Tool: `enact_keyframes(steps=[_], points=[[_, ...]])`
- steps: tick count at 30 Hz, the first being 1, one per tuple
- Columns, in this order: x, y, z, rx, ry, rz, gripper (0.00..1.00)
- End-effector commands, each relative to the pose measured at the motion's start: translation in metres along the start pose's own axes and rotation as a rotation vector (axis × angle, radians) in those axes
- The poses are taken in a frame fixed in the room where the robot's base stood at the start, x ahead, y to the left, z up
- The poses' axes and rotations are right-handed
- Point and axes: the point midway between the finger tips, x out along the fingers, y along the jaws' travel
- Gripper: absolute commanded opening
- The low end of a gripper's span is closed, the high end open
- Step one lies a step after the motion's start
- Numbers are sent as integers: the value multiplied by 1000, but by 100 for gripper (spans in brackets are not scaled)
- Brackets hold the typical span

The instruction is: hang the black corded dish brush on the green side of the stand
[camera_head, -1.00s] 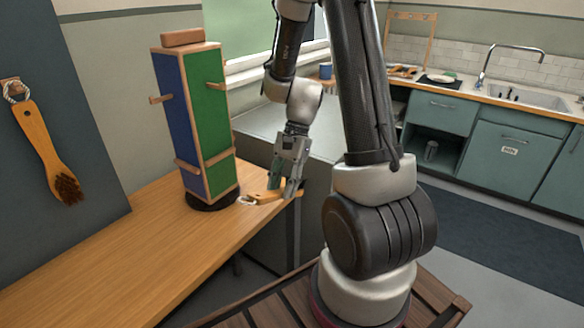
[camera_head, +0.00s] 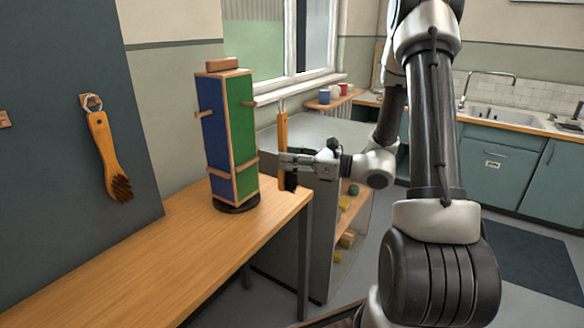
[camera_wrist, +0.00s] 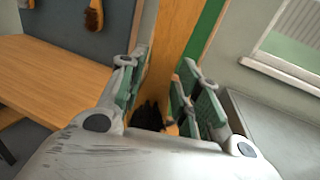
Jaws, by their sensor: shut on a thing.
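The stand (camera_head: 212,130) is a tall block on a round dark base on the wooden table, with a blue side to the left and a green side (camera_head: 242,122) to the right. A short wooden peg (camera_head: 249,104) sticks out high on the green side. My gripper (camera_head: 286,162) is shut on the black-bristled brush (camera_head: 282,132), right of the stand and apart from it. The brush is upright, its cord (camera_head: 281,103) at the top and its dark bristles (camera_head: 290,183) down. In the wrist view its handle (camera_wrist: 175,45) rises between the fingers, hiding part of the green side (camera_wrist: 208,28).
Another brush (camera_head: 105,147) with brown bristles and a pale cord hangs on the dark panel (camera_head: 60,100) at left. The wooden table (camera_head: 150,255) is clear in front of the stand. A grey counter and open shelves stand behind my gripper.

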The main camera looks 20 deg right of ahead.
Motion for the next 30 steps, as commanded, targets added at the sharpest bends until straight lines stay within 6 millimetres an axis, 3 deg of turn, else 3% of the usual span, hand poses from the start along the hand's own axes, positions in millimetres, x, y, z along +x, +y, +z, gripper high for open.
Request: enact_keyframes(steps=[30], points=[[74, -19, -11, -1, 2, 4, 8]])
